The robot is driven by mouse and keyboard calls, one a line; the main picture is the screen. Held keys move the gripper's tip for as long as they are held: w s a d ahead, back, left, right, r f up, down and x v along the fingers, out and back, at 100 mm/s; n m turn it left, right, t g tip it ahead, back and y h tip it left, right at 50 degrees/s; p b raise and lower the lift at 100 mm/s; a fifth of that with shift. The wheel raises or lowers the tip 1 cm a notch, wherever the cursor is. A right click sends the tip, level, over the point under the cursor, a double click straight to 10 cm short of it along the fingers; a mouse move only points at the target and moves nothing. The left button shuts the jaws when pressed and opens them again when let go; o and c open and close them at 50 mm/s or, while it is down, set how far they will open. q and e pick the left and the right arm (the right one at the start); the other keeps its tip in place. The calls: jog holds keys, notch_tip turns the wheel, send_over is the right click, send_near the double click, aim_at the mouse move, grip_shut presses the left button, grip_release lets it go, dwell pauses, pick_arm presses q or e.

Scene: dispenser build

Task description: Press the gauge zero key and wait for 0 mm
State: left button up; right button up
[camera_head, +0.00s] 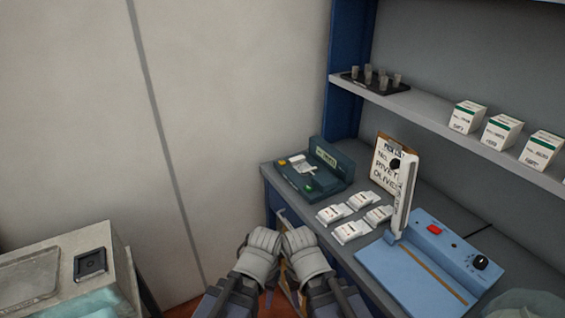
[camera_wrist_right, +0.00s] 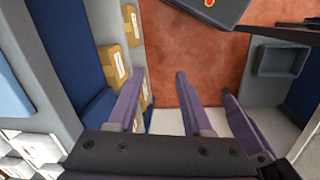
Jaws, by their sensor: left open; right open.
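My left gripper (camera_head: 264,241) and right gripper (camera_head: 299,241) are side by side in front of the bench, below and apart from the device. Their fingers are mostly hidden in the head view. In the right wrist view, my right gripper (camera_wrist_right: 156,88) has its fingers apart with nothing between them.
White packets (camera_head: 352,231) lie right of the device. A blue machine (camera_head: 415,268) with a red button and black knob stands nearer, beside a clipboard (camera_head: 387,165). A shelf (camera_head: 430,118) holds cartons and a dark rack. A cart (camera_head: 60,245) stands at left.

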grip_shut()
dwell(0.3)
dwell(1.4)
